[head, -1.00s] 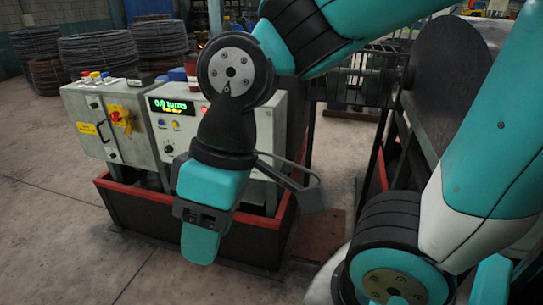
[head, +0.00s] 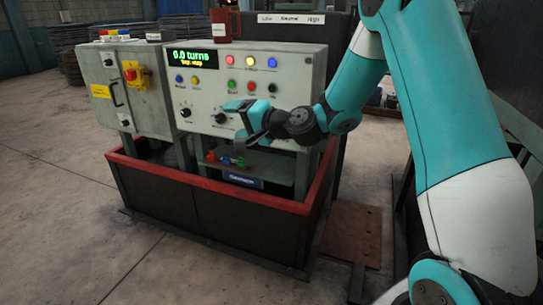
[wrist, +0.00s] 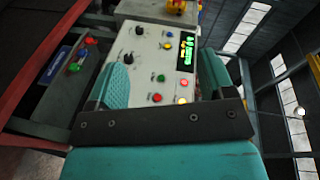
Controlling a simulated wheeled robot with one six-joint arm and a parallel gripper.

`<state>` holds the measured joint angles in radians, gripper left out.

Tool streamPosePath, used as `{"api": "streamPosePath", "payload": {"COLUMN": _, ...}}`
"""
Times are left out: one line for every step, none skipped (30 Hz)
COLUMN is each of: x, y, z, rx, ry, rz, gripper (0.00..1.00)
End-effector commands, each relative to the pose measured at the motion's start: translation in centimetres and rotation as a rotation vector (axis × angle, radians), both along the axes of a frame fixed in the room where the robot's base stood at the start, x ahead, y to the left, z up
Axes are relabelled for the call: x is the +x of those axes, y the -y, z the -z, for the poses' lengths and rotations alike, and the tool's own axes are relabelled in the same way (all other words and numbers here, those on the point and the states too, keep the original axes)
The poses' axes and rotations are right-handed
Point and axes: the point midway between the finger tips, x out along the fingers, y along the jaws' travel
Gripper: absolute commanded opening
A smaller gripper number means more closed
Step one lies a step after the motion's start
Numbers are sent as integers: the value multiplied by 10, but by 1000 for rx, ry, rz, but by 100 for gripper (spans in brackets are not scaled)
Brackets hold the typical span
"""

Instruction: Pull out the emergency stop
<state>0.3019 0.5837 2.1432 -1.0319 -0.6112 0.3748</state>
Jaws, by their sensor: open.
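A yellow box (head: 139,76) with a red knob (head: 130,75) on its front sits on the grey cabinet at the left in the head view; it looks like the emergency stop. Its yellow part also shows at the top edge of the wrist view (wrist: 176,7), cut off. My gripper (head: 238,122) is in front of the lower middle of the control panel (head: 300,72), to the right of and lower than the yellow box. It is open and empty. In the wrist view its two teal fingers (wrist: 163,76) stand apart with the panel between and beyond them.
The panel carries a display reading "0.0 turns" (head: 194,57), lamps, buttons and black knobs. A red mug (head: 225,24) stands on top. Small coloured items (head: 226,160) lie on a shelf below. A red-rimmed base (head: 220,188) surrounds the cabinets. The floor at left is clear.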

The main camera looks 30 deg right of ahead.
Motion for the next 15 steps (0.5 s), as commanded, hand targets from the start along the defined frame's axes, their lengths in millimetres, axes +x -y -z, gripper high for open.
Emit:
{"api": "streamPosePath", "payload": {"x": 15, "y": 35, "z": 53, "rx": 86, "ry": 14, "rz": 113, "gripper": 75}}
{"api": "streamPosePath", "payload": {"x": 22, "y": 54, "z": 67, "rx": 135, "ry": 29, "rz": 175, "gripper": 75}}
{"api": "streamPosePath", "payload": {"x": 28, "y": 77, "z": 85, "rx": 196, "ry": 48, "rz": 252, "gripper": 75}}
{"api": "streamPosePath", "payload": {"x": 31, "y": 94, "z": 98, "rx": 239, "ry": 62, "rz": 306, "gripper": 75}}
{"api": "streamPosePath", "payload": {"x": 34, "y": 110, "z": 110, "rx": 275, "ry": 76, "rz": 358, "gripper": 75}}
{"api": "streamPosePath", "payload": {"x": 35, "y": 130, "z": 124, "rx": 322, "ry": 91, "rz": 419, "gripper": 75}}
{"api": "streamPosePath", "payload": {"x": 35, "y": 142, "z": 133, "rx": 351, "ry": 103, "rz": 459, "gripper": 75}}
{"api": "streamPosePath", "payload": {"x": 35, "y": 154, "z": 141, "rx": 377, "ry": 113, "rz": 494, "gripper": 75}}
{"api": "streamPosePath", "payload": {"x": 35, "y": 166, "z": 150, "rx": 405, "ry": 124, "rz": 535, "gripper": 75}}
{"api": "streamPosePath", "payload": {"x": 34, "y": 173, "z": 155, "rx": 424, "ry": 132, "rz": 558, "gripper": 75}}
{"api": "streamPosePath", "payload": {"x": 34, "y": 180, "z": 159, "rx": 437, "ry": 138, "rz": 579, "gripper": 75}}
{"api": "streamPosePath", "payload": {"x": 33, "y": 186, "z": 161, "rx": 450, "ry": 145, "rz": 598, "gripper": 75}}
{"api": "streamPosePath", "payload": {"x": 34, "y": 189, "z": 163, "rx": 457, "ry": 149, "rz": 609, "gripper": 75}}
{"api": "streamPosePath", "payload": {"x": 34, "y": 191, "z": 163, "rx": 463, "ry": 150, "rz": 615, "gripper": 75}}
{"api": "streamPosePath", "payload": {"x": 36, "y": 193, "z": 162, "rx": 466, "ry": 152, "rz": 619, "gripper": 75}}
